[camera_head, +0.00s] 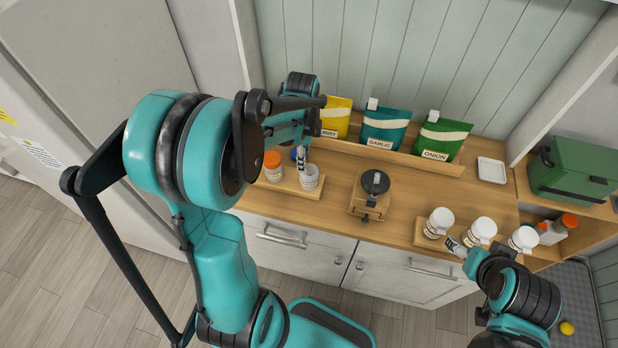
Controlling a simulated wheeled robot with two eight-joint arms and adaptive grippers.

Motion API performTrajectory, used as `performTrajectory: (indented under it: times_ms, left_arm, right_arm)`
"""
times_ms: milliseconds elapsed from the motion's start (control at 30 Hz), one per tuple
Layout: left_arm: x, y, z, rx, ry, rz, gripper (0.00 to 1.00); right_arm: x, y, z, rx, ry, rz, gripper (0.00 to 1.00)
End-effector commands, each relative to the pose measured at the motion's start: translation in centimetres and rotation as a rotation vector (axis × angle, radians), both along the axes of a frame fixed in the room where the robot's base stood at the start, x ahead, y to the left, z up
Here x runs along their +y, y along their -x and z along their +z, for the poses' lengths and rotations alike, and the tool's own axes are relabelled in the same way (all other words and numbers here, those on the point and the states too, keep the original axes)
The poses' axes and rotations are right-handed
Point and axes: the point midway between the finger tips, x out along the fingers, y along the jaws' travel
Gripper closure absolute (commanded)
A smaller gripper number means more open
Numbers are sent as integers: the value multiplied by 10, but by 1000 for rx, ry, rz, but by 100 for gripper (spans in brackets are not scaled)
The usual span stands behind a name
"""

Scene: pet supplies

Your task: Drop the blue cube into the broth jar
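My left gripper (301,166) points down just above an open-looking pale jar (310,180) on a small wooden tray (290,184). Its fingers are small and partly hidden, so I cannot tell whether they hold anything. A small dark blue patch (295,154) shows beside the fingers; I cannot tell whether it is the blue cube. A jar with an orange lid (273,166) stands left of the pale jar. No label reading broth is legible. My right gripper (456,247) is low at the right, close to white-lidded jars (438,223); its opening is unclear.
Yellow (337,115), teal (384,127) and green (439,138) bags line the back ledge. A white dish (492,170) and a green box (572,170) are at right. Bare counter (340,182) lies between the trays.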

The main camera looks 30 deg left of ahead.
Motion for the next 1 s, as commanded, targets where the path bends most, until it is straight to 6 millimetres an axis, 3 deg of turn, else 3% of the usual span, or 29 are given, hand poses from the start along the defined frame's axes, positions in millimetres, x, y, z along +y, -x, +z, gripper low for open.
performTrajectory:
  times_ms: [267, 700, 1000]
  left_arm:
    - [0, 0, 11, 0, 0, 0, 56]
    - [0, 0, 99, 0, 0, 0, 56]
    - [0, 0, 120, 0, 0, 0, 56]
  right_arm:
    - [0, 0, 0, 0, 0, 0, 28]
    - [0, 0, 0, 0, 0, 0, 28]
    - [0, 0, 0, 0, 0, 0, 28]
